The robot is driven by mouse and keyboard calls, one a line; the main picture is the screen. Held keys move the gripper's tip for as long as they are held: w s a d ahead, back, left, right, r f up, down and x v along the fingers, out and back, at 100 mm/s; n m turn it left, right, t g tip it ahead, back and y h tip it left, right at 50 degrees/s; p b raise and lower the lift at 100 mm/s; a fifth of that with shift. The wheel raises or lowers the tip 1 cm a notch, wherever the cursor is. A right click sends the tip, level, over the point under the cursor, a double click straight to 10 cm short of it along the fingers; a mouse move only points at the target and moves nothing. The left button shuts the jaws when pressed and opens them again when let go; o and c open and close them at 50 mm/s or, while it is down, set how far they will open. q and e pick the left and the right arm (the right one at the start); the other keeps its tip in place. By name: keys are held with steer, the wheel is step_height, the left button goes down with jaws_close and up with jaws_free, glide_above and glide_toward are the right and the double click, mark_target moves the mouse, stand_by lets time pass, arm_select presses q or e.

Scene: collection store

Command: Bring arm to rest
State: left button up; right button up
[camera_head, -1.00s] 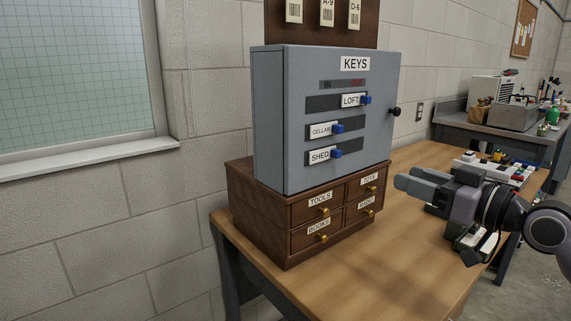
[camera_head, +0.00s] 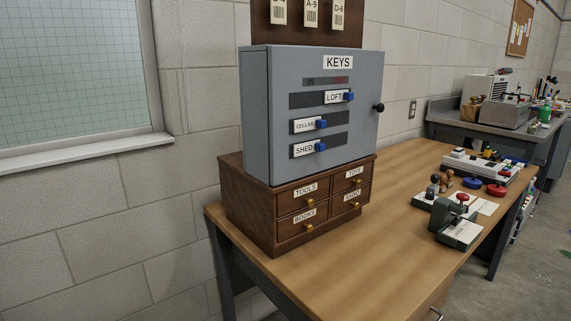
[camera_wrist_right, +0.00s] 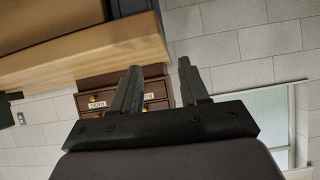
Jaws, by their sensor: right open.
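My right gripper (camera_wrist_right: 160,92) shows in the right wrist view, its two fingers apart with nothing between them. Past the fingers, the wooden drawer unit (camera_wrist_right: 93,103) and the wall appear turned in that view. In the head view neither of my grippers nor arms shows. The grey key cabinet (camera_head: 312,110) stands shut on top of the brown drawer unit (camera_head: 250,205), with sliders labelled LOFT, CELLAR and SHED. The drawers all look closed.
The wooden table (camera_head: 350,270) has clear room at its front middle. Stamps (camera_head: 440,185), a green device (camera_head: 452,220), red and blue ink pads (camera_head: 497,190) and a long white tray (camera_head: 475,168) lie at its right. A metal bench (camera_head: 480,125) stands behind.

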steer(key=s+d+f+m+g+h, duration=0.35)
steer(key=s+f, duration=0.25)
steer(key=s, duration=0.5)
steer(key=s+d+f+m+g+h, duration=0.2)
steer(key=s+d+f+h, duration=0.3)
steer(key=s, duration=0.6)
steer(key=w+a+r+t+y+p, duration=0.1)
steer(key=w+a+t+y+p, duration=0.2)
steer(key=w+t+p, duration=0.3)
steer(key=a+p, duration=0.1)
steer(key=p, duration=0.4)
steer(key=shift+w+r+n+t, duration=0.15)
steer(key=shift+w+n+t, duration=0.2)
steer(key=shift+y, duration=0.25)
